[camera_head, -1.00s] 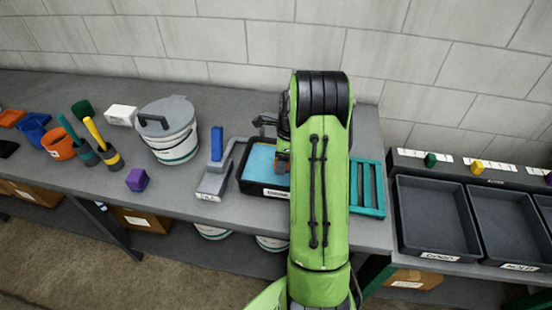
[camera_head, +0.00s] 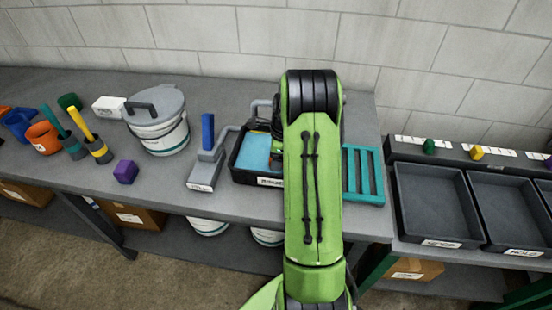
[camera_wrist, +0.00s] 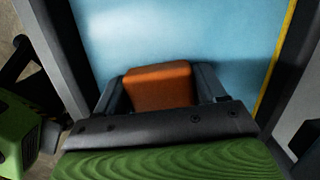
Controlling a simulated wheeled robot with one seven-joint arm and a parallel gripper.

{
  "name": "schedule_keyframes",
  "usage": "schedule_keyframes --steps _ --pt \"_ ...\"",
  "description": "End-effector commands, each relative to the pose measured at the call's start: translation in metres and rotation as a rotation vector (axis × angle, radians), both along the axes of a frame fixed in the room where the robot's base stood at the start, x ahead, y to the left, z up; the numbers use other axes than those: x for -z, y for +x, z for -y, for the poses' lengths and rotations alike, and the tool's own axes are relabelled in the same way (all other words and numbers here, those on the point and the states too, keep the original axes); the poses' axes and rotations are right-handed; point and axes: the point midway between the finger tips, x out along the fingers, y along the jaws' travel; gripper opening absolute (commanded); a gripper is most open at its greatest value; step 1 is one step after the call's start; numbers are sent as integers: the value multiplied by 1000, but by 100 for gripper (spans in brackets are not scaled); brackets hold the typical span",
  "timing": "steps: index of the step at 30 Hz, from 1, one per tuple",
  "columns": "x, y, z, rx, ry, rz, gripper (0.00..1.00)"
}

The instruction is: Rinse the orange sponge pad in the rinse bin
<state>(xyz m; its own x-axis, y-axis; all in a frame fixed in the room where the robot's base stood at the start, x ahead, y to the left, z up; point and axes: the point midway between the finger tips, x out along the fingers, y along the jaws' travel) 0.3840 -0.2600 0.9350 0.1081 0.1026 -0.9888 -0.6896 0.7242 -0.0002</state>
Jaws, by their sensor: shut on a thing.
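The orange sponge pad (camera_wrist: 160,87) shows in the wrist view between the two fingers of my gripper (camera_wrist: 165,90), which is shut on it. Pale blue water (camera_wrist: 180,35) in the rinse bin fills the view beyond the pad. Whether the pad touches the water I cannot tell. In the head view the rinse bin (camera_head: 243,175) is a black tray with blue water and a white label, and my green arm covers its right part. The gripper and pad are hidden behind the arm in that view.
Left of the bin stands a grey fixture (camera_head: 205,172) with a blue handle (camera_head: 208,131). A lidded white bucket (camera_head: 160,135) and a purple block (camera_head: 126,172) are further left. A teal rack (camera_head: 362,176) lies right of my arm, then dark trays (camera_head: 435,205).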

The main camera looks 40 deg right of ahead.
Motion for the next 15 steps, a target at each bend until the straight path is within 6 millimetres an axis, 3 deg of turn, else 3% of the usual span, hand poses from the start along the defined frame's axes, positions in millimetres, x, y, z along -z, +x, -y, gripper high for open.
schedule_keyframes --steps 15 --pt "4 0 0 0 0 0 46"
